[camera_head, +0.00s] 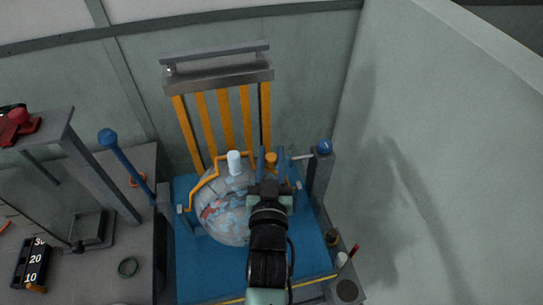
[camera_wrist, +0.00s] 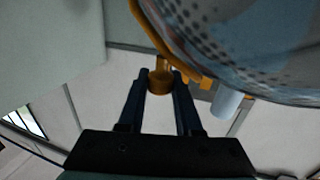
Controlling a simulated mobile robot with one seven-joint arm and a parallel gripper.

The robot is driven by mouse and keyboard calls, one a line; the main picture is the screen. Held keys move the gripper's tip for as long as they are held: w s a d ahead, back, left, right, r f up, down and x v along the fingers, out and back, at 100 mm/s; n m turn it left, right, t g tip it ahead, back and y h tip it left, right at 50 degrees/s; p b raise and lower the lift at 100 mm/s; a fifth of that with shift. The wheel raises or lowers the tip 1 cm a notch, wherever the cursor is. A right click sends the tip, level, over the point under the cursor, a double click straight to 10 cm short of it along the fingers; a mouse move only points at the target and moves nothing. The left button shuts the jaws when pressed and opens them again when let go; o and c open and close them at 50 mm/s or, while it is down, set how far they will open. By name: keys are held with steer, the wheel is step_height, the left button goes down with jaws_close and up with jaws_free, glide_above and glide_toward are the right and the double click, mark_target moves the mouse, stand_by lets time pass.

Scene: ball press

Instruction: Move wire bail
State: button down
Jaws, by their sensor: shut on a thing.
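The wire bail (camera_head: 197,190) is a bent orange wire arching over the left and far side of a large patterned ball (camera_head: 225,212). Its orange knob (camera_head: 270,159) sits near the far right of the ball. My gripper (camera_head: 271,162) reaches in from the near side, its two dark fingers on either side of the knob. In the wrist view, my gripper (camera_wrist: 160,80) is shut on the orange knob (camera_wrist: 160,83), with part of the orange wire bail (camera_wrist: 170,38) beyond, along the ball (camera_wrist: 250,45). My arm hides part of the ball and the right end of the bail.
The ball rests on a blue base (camera_head: 315,255). A white cylinder (camera_head: 234,163) stands at its top. Orange slats (camera_head: 226,115) rise behind under a grey bar. A blue-knobbed lever (camera_head: 125,165) stands left, a blue-topped post (camera_head: 322,165) right. A wall closes the right side.

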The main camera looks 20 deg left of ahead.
steer(key=shift+w+a+r+g+p, duration=0.2)
steer(key=shift+w+r+g+p, duration=0.15)
steer(key=shift+p, duration=0.2)
steer(key=w+a+g+p, duration=0.1)
steer(key=p, duration=0.1)
steer(key=w+a+f+g+h+p, duration=0.1)
steer(key=w+p, duration=0.1)
steer(key=shift+n+g, duration=0.25)
steer(key=shift+n, duration=0.15)
steer(key=shift+w+a+f+g+h, duration=0.2)
steer(key=shift+f+g+h, duration=0.1)
steer(key=shift+f, duration=0.15)
steer(key=c, duration=0.6)
jaws_free()
steer(key=shift+s, duration=0.15)
steer(key=b+v, duration=0.1)
steer(key=v, duration=1.1)
steer(key=shift+s+d+r, duration=0.15)
steer(key=shift+s+r, duration=0.1)
steer(key=shift+s, duration=0.05)
